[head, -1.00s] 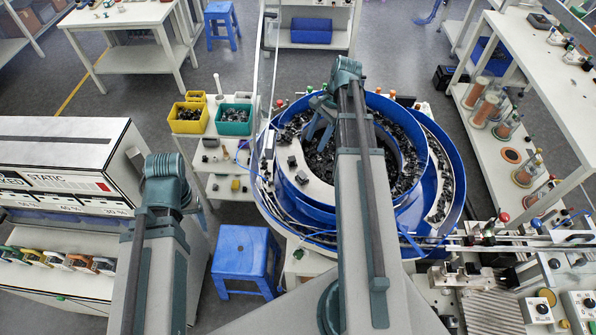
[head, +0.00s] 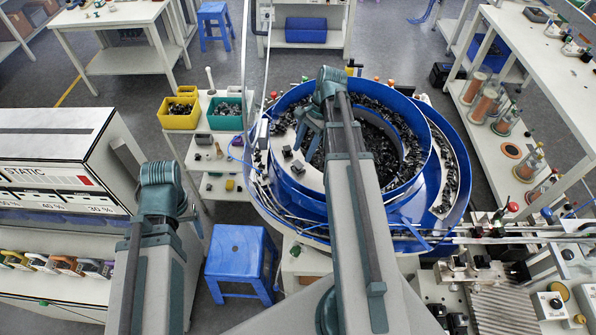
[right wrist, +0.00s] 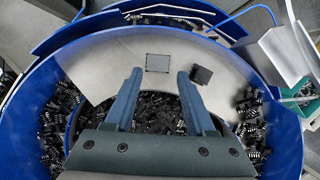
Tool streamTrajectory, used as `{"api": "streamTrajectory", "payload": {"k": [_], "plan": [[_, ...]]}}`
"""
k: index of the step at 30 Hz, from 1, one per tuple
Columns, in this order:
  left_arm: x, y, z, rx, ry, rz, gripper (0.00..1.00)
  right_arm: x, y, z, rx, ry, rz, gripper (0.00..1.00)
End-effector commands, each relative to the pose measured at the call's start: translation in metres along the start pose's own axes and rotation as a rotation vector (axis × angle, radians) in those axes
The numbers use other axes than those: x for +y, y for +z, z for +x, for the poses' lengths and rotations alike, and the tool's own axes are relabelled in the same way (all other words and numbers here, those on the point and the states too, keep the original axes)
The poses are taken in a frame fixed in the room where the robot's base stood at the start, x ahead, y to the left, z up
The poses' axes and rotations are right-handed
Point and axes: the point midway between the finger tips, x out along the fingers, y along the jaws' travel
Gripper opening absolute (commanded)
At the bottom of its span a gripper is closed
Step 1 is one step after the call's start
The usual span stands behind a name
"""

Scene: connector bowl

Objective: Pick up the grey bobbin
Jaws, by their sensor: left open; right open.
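A small grey rectangular piece, apparently the grey bobbin (right wrist: 158,62), lies on the pale ring inside the blue bowl (head: 455,205). In the right wrist view it lies just beyond my right gripper (right wrist: 160,76), between the lines of the two fingers; the head view also shows it (head: 298,168). The right gripper (head: 307,143) is open and empty above the bowl. A black block (right wrist: 202,74) lies to the right of the grey piece. My left gripper (head: 195,213) is mostly hidden behind its arm, open, left of the bowl and away from it.
Black connectors (head: 378,165) crowd the bowl's middle and outer track. A side table with yellow bins (head: 180,114) stands left of the bowl, and a blue stool (head: 238,250) stands in front of it. A rail and machine plate (head: 500,310) lie at the lower right.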

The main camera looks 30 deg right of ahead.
Motion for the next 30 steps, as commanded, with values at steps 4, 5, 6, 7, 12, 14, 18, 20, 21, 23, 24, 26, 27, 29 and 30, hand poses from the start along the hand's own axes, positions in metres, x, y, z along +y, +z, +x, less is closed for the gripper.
{"api": "streamTrajectory", "payload": {"k": [4, 5, 6, 7, 12, 14, 18, 20, 21, 23, 24, 26, 27, 29, 30], "plan": [[0.001, 0.0, 0.006, 0.0, 0.0, 0.0, 0.76, 0.001, -0.001, 0.006, 0.0, 0.0, 0.0, 0.55], [0.001, -0.001, 0.008, 0.0, 0.0, -0.001, 0.76, 0.001, -0.001, 0.009, 0.0, 0.0, -0.001, 0.55], [0.001, -0.001, 0.012, 0.0, 0.0, -0.001, 0.76, 0.002, -0.001, 0.013, 0.0, 0.0, -0.001, 0.55], [0.002, -0.001, 0.015, 0.0, 0.0, -0.001, 0.76, 0.002, -0.001, 0.016, 0.0, 0.0, -0.001, 0.55], [0.003, -0.003, 0.037, 0.001, 0.0, -0.003, 0.76, 0.004, -0.002, 0.039, 0.0, 0.0, -0.002, 0.55], [0.004, -0.003, 0.043, 0.002, 0.0, -0.004, 0.76, 0.004, -0.002, 0.046, 0.0, 0.0, -0.002, 0.55], [0.005, -0.003, 0.049, 0.002, 0.0, -0.004, 0.76, 0.003, -0.001, 0.053, 0.0, 0.0, 0.0, 0.55], [0.004, -0.003, 0.048, 0.002, 0.0, -0.004, 0.76, 0.003, -0.001, 0.052, 0.0, 0.0, 0.0, 0.55], [0.004, -0.003, 0.048, 0.002, 0.0, -0.004, 0.76, 0.003, -0.001, 0.052, 0.0, 0.0, 0.0, 0.55], [0.004, -0.003, 0.047, 0.002, 0.0, -0.004, 0.76, 0.003, -0.001, 0.051, 0.0, 0.0, 0.0, 0.55], [0.004, -0.003, 0.047, 0.002, 0.0, -0.004, 0.76, 0.003, -0.001, 0.051, 0.0, 0.0, 0.0, 0.55], [0.004, -0.003, 0.047, 0.002, 0.0, -0.004, 0.76, 0.003, -0.001, 0.051, 0.0, 0.0, 0.0, 0.46], [0.004, -0.003, 0.047, 0.002, 0.0, -0.004, 0.76, 0.003, -0.001, 0.051, 0.0, 0.0, 0.0, 0.39], [0.004, -0.003, 0.047, 0.002, 0.0, -0.004, 0.76, 0.003, -0.001, 0.051, 0.0, 0.0, 0.0, 0.28], [0.004, -0.003, 0.047, 0.002, 0.0, -0.004, 0.76, 0.003, -0.001, 0.051, 0.0, 0.0, 0.0, 0.21]]}}
